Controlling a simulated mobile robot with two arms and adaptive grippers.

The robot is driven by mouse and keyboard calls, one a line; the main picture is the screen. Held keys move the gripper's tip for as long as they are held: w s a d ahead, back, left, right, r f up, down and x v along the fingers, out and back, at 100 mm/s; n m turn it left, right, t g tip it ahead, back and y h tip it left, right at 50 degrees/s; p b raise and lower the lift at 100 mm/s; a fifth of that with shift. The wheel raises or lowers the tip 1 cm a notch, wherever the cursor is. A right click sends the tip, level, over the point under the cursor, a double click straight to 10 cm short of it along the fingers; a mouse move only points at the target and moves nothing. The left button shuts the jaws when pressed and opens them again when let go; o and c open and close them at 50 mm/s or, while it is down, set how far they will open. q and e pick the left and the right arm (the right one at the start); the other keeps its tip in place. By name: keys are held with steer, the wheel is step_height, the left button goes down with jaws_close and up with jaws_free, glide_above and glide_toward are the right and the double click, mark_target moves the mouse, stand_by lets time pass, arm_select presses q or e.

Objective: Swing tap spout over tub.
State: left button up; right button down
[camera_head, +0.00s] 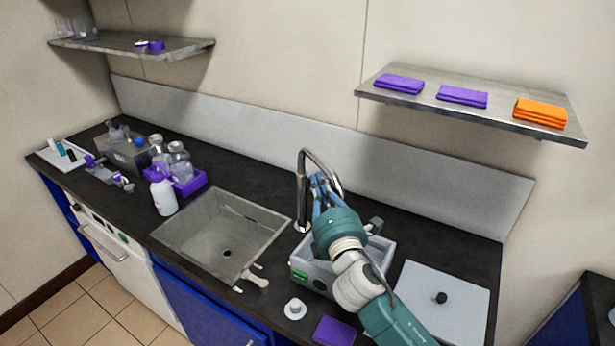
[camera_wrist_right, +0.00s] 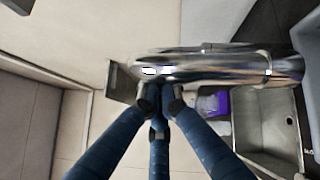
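The tap (camera_head: 302,190) is a chrome pipe rising at the back, right of the sink. Its spout arches over to the right, with its end close to my right gripper. The spout (camera_wrist_right: 225,68) crosses the right wrist view. My right gripper (camera_head: 319,186) has its blue fingers up at the spout. In the right wrist view its fingertips (camera_wrist_right: 160,106) converge at the spout; whether they grip it or only touch it is unclear. The grey tub (camera_head: 302,259), with a green label, stands below the gripper, partly hidden by my right arm. My left gripper is out of view.
The sink (camera_head: 205,225) is left of the tub. A white bottle (camera_head: 163,193) and a purple crate (camera_head: 190,186) stand beyond it. A grey lid (camera_head: 415,285) lies right of the tub. A shelf (camera_head: 500,120) with folded cloths hangs above.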

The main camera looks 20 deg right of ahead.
steer(key=shift+d, duration=0.55)
steer(key=shift+d+f, duration=0.1)
